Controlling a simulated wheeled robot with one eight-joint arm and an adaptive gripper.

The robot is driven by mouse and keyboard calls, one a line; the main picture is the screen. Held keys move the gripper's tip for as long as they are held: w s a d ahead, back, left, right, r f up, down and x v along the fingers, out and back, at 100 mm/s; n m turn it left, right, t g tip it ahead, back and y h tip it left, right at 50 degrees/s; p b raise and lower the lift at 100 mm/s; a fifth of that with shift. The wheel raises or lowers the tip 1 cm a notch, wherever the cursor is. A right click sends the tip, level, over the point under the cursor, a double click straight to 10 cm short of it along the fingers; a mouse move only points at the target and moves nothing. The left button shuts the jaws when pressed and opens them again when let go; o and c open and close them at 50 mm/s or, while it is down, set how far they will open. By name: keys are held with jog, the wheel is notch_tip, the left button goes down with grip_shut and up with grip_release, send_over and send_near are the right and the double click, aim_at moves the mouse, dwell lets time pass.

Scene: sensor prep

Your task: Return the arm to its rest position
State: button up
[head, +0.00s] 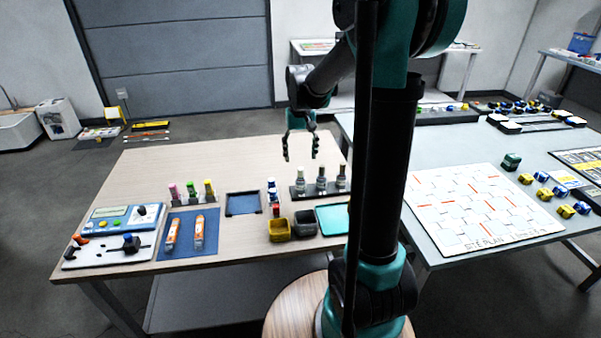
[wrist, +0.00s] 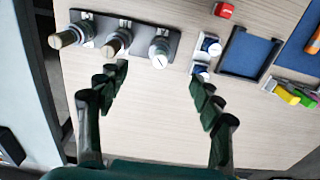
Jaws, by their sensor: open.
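My gripper (head: 300,147) is open and empty. It hangs above the back right part of the wooden table (head: 150,165), fingers pointing down. In the wrist view the spread fingers of my gripper (wrist: 160,95) have bare table between them. My arm rises in front of the head camera and hides part of the table's right end. A dark rack (head: 320,190) with three upright bottles is just beyond the fingertips in the wrist view (wrist: 135,38).
A blue-bottomed tray (head: 243,204), a yellow bin (head: 278,231) and a dark bin (head: 305,224) stand on the table. A blue mat (head: 188,234) holds two orange-and-white tools. A blue meter (head: 125,219) is at left. A second table (head: 440,150) stands at right. The wooden table's back left is clear.

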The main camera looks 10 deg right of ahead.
jog(key=shift+r, duration=0.5)
jog(key=shift+s+f, duration=0.1)
jog(key=shift+s, duration=0.25)
jog(key=s+d+f+t, duration=0.1)
jog(key=s+f, duration=0.2)
jog(key=s, duration=0.4)
jog(key=s+d+f+t, duration=0.1)
jog(key=s+f, duration=0.2)
jog(key=s, duration=0.4)
jog(key=s+d+f+t, duration=0.2)
jog(key=s+f, duration=0.1)
jog(key=s, duration=0.4)
jog(key=shift+s+f, duration=0.2)
jog(key=shift+f, duration=0.15)
